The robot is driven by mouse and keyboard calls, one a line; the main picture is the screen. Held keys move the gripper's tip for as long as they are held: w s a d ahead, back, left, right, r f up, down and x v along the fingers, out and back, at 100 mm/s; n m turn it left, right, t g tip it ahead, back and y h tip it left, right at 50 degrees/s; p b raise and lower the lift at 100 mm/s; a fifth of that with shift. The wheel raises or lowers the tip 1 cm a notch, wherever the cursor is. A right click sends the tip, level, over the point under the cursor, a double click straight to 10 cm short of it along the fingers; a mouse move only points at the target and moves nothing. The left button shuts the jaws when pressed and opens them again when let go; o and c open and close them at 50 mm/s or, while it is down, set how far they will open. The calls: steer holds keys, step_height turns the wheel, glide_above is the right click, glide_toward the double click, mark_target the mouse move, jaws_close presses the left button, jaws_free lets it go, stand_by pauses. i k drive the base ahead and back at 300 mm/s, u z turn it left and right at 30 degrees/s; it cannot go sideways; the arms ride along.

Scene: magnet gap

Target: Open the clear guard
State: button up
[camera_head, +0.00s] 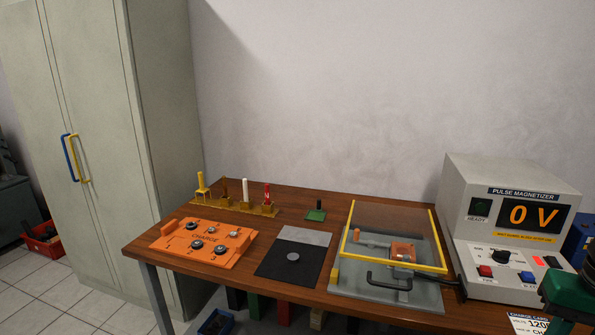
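The clear guard (395,236) has a see-through panel with a yellow frame. It sits over a grey fixture base (437,296) at the right of the bench and looks closed. A black bar handle (385,284) sticks out at its front edge. Under the panel I see an orange-and-copper coil part (403,252) and a small orange post (357,235). My gripper does not show in the head view.
The pulse magnetizer (511,215) stands right of the guard and reads 0 V. Left of it are a dark mat (280,268) with a grey disc, an orange tray (203,263) and a rack (240,207). A dark green object (572,293) fills the lower right.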

mark_target(443, 270)
steer(key=z, duration=0.05)
steer(key=k, duration=0.5)
steer(key=z, duration=1.15)
steer(key=k, duration=0.2)
steer(key=u, duration=0.25)
